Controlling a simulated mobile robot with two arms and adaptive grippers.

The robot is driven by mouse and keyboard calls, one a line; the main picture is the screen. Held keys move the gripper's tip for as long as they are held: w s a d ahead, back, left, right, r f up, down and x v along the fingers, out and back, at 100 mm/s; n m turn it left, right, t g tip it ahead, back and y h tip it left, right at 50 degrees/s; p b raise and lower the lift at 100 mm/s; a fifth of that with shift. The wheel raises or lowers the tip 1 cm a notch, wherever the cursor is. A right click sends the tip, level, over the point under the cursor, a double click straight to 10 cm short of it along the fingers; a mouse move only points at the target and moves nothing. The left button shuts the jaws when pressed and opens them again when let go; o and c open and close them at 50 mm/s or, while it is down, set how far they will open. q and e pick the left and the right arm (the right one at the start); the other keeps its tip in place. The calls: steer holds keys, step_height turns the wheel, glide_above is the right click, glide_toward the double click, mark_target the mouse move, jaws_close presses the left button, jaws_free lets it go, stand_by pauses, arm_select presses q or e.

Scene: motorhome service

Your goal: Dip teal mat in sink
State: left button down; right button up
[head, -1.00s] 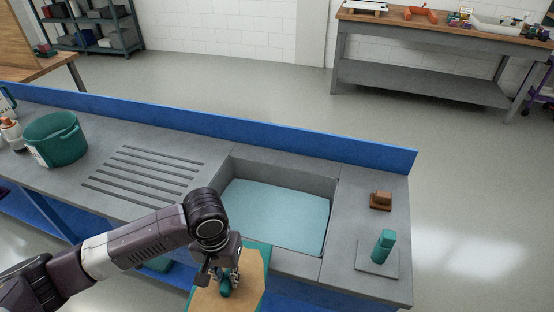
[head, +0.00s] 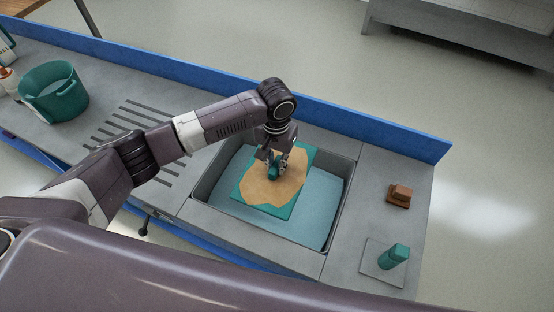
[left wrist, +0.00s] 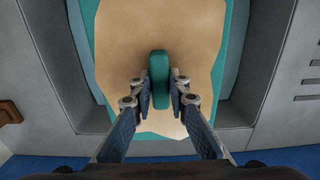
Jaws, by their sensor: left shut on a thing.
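The teal mat (head: 293,206) has a large tan patch over most of its top and a teal grip in its middle. My left gripper (head: 276,172) is shut on that teal grip, seen from above in the left wrist view (left wrist: 160,88). The mat is over the grey sink (head: 344,185), which holds light blue water (head: 318,215). The mat also fills the middle of the left wrist view (left wrist: 236,60). My right gripper is not in view.
A ridged drainboard (head: 115,128) and a teal bucket (head: 55,92) are left of the sink. A brown block (head: 399,195) and a teal-handled item on a grey plate (head: 375,270) are to its right. A blue back rail (head: 340,118) runs behind.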

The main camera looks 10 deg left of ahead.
mark_target(276, 170)
arm_select(q)
step_height(276, 170, down, 3)
steer(key=b, duration=0.3)
steer(key=shift+w+f, duration=0.15)
steer(key=shift+f, duration=0.05)
steer(key=shift+f+b, duration=0.2)
steer(key=shift+b, duration=0.1)
steer(key=shift+f, duration=0.4)
steer(key=shift+f+b, duration=0.3)
steer(key=shift+f, duration=0.1)
steer(key=shift+f+b, duration=2.7)
steer(key=shift+f, duration=3.3)
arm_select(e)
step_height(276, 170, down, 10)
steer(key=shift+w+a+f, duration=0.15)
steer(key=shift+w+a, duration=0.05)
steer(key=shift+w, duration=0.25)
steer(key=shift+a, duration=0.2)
